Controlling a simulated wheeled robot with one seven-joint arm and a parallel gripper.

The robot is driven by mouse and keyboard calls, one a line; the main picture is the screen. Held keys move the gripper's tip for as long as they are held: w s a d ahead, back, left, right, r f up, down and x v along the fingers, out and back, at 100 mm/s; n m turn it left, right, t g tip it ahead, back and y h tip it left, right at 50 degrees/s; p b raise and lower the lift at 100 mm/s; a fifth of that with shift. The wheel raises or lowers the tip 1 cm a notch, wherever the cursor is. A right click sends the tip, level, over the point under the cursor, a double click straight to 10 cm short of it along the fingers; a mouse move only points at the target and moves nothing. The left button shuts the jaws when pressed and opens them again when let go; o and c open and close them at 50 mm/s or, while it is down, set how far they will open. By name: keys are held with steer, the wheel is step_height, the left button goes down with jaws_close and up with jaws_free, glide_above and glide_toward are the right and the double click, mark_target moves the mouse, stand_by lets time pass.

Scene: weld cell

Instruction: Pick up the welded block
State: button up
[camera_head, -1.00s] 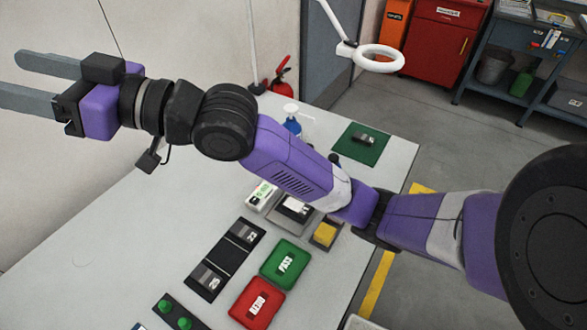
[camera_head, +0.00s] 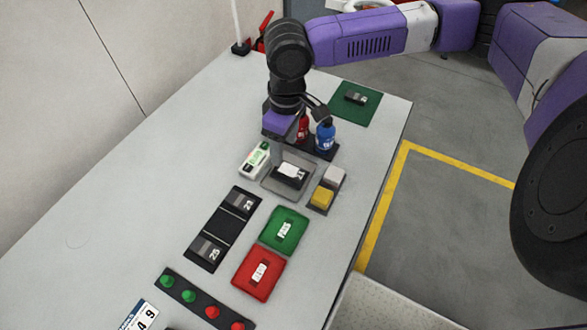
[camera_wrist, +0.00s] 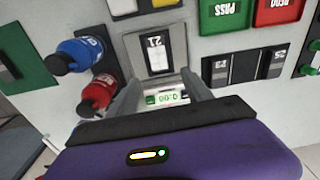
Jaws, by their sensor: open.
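A dark block with a white label (camera_head: 291,172) lies on a grey plate (camera_head: 270,188) on the bench. In the wrist view the block (camera_wrist: 157,53) lies just beyond my fingertips, its label printed with a number. My gripper (camera_head: 284,160) points down over the plate, with nothing visible between its fingers; in the wrist view the open fingers (camera_wrist: 162,80) are on either side of the near end. Similar dark blocks numbered 23 (camera_head: 241,203) and 25 (camera_head: 207,250) sit in a black holder, and another (camera_head: 356,98) lies on a green mat. I cannot tell which counts as the welded one.
A white display box (camera_head: 256,160) stands left of the plate. Red (camera_wrist: 98,93) and blue (camera_wrist: 78,54) bottles stand close to my gripper. Green PASS (camera_head: 285,230) and red (camera_head: 258,273) trays and yellow and grey pads (camera_head: 322,197) lie nearby. The bench's left side is clear.

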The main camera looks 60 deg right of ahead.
mark_target(289, 170)
steer(key=shift+s+d+g, duration=0.2)
steer(key=shift+s+g, duration=0.1)
steer(key=shift+s, duration=0.25)
steer(key=shift+s+d+f, duration=0.1)
steer(key=shift+s+f, duration=0.05)
steer(key=shift+f, duration=0.05)
steer(key=f, duration=0.2)
steer(key=f+p, duration=0.1)
steer(key=f, duration=0.4)
steer(key=shift+a+f, duration=0.2)
steer(key=shift+a, duration=0.15)
steer(key=shift+c, duration=0.2)
jaws_close()
